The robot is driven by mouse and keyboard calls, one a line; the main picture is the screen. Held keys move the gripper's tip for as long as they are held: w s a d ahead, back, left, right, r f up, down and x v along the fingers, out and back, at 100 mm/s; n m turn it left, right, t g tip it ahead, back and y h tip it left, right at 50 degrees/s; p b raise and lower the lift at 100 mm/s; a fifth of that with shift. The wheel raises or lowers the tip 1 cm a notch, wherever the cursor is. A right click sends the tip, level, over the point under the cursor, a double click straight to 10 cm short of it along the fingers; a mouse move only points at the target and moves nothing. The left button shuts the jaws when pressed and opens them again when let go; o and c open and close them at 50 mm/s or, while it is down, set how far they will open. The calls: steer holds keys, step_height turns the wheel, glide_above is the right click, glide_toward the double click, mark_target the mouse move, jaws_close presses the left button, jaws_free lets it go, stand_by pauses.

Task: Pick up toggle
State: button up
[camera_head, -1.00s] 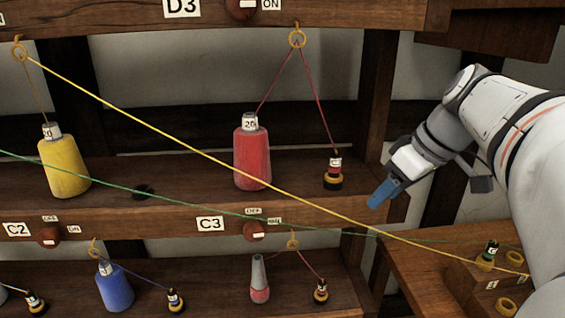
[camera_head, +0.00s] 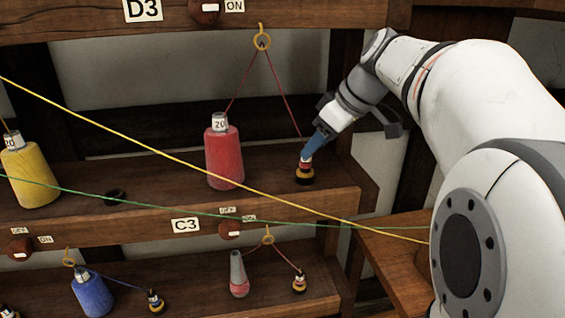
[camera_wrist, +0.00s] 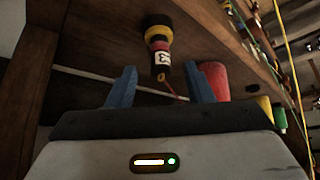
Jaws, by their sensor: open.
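The toggle (camera_head: 304,175) is a small red, black and yellow piece with a white label, standing on the shelf with a red cord running up from it. My gripper (camera_head: 309,153), with blue fingers, is directly above the toggle and close to it in the head view. In the wrist view the toggle (camera_wrist: 159,42) lies beyond the open fingertips (camera_wrist: 160,80), roughly centred between them. The fingers hold nothing. The head view does not show clearly whether they touch the toggle's top.
A red bobbin (camera_head: 224,158) stands left of the toggle on the same shelf (camera_head: 150,207). The red cord passes through a yellow ring (camera_head: 262,42) above. A yellow cord (camera_head: 190,163) and a green cord (camera_head: 130,207) cross in front of the shelf.

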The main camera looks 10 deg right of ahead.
mark_target(301, 169)
steer(key=shift+w+a, duration=0.2)
steer(key=shift+a, duration=0.05)
steer(key=x, duration=0.5)
steer(key=shift+w+a+p, duration=0.1)
steer(key=shift+a+p, duration=0.05)
steer(key=shift+p, duration=0.2)
steer(key=shift+c, duration=0.2)
jaws_close()
